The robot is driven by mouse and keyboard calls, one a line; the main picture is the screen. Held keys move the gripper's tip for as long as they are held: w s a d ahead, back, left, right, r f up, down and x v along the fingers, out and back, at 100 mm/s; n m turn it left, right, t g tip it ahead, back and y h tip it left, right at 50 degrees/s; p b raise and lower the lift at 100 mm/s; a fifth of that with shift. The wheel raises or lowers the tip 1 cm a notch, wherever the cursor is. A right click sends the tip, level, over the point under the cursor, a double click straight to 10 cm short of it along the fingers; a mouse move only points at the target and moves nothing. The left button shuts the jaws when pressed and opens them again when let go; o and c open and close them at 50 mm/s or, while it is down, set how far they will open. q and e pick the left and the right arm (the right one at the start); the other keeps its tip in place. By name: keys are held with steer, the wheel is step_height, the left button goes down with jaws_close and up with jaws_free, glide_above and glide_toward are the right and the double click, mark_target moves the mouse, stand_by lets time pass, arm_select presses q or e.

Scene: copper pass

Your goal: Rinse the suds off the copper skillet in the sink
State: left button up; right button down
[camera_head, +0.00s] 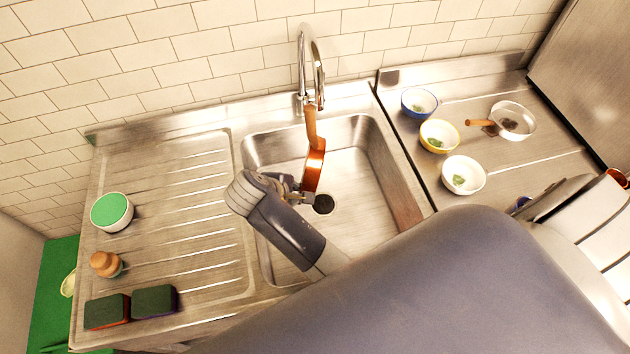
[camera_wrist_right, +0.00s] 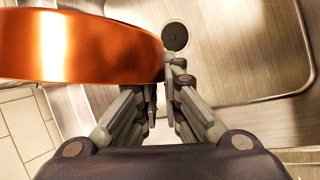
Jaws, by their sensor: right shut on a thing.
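The copper skillet (camera_head: 315,172) is held tilted on edge in the sink basin, below the tap. Its wooden handle (camera_head: 311,128) points up to the tap (camera_head: 312,75). My right gripper (camera_head: 300,190) is shut on the skillet's rim. In the right wrist view, the skillet's shiny copper side (camera_wrist_right: 80,45) fills the upper left, and my fingers (camera_wrist_right: 168,78) meet at its right end. The skillet's cooking face is turned mostly away, and I cannot make out suds. No water stream is clear. My left gripper is not in view.
The sink basin (camera_head: 376,185) has a dark drain (camera_head: 323,204). Left, the drainboard (camera_head: 185,190) holds a green-topped tub (camera_head: 112,211), a wooden-topped item (camera_head: 106,264) and two sponges (camera_head: 153,301). Right are several bowls (camera_head: 463,175) and a small pan (camera_head: 513,120).

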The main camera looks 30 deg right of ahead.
steer(key=shift+w+r, duration=0.1)
steer(key=shift+r, duration=0.1)
stand_by(0.4)
step_height(320, 180, up, 4)
steer(key=shift+f, duration=0.1)
stand_by(0.3)
steer(key=shift+f, duration=0.1)
stand_by(0.6)
